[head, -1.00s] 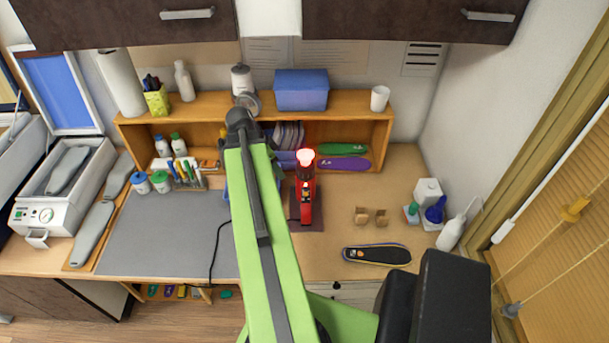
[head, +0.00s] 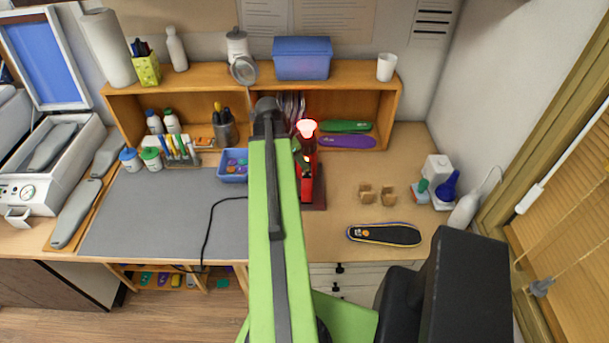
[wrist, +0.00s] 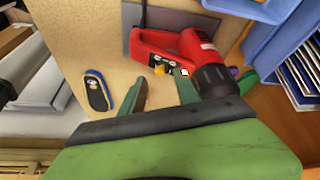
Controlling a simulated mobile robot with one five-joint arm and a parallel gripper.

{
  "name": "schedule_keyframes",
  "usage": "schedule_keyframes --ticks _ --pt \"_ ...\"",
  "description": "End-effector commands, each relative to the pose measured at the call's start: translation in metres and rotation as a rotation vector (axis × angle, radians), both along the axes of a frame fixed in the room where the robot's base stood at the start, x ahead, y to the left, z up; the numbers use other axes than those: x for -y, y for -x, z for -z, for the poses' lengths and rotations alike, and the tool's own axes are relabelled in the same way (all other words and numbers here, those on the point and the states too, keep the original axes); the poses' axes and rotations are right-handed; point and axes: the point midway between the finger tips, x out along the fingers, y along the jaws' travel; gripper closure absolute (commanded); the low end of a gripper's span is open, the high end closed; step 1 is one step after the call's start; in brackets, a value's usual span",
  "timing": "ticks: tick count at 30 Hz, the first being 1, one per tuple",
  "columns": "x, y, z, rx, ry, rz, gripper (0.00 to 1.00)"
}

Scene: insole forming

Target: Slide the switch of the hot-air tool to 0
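The red hot-air tool (head: 306,185) stands on a dark pad (head: 321,190), its nozzle end (head: 306,127) glowing red-white. In the wrist view the red tool (wrist: 195,42) lies across the upper middle, black barrel to the right. A small dark panel with light marks shows on its body, with a small yellow part (wrist: 159,70) at its lower edge; I cannot tell the switch's position. My gripper (wrist: 162,80) is open and empty, its two green fingers apart just below this panel. In the head view my green arm hides most of the gripper.
A blue bin (head: 233,178) stands left of the arm. Brown blocks (head: 377,195) and a dark insole (head: 384,234) lie right of the tool. A wooden shelf (head: 386,112) with insoles stands behind. The grey mat (head: 150,215) is largely clear.

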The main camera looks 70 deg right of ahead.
Motion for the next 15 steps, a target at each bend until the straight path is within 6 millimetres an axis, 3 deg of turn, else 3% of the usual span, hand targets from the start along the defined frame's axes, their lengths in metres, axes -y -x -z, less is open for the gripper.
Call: schedule_keyframes --ticks 1,4,15 --pt "0.003 0.003 0.017 0.000 0.000 0.001 0.62" --pt "0.006 0.007 0.027 0.000 0.000 0.002 0.62" --pt "0.009 0.010 0.031 0.000 0.000 0.001 0.62"
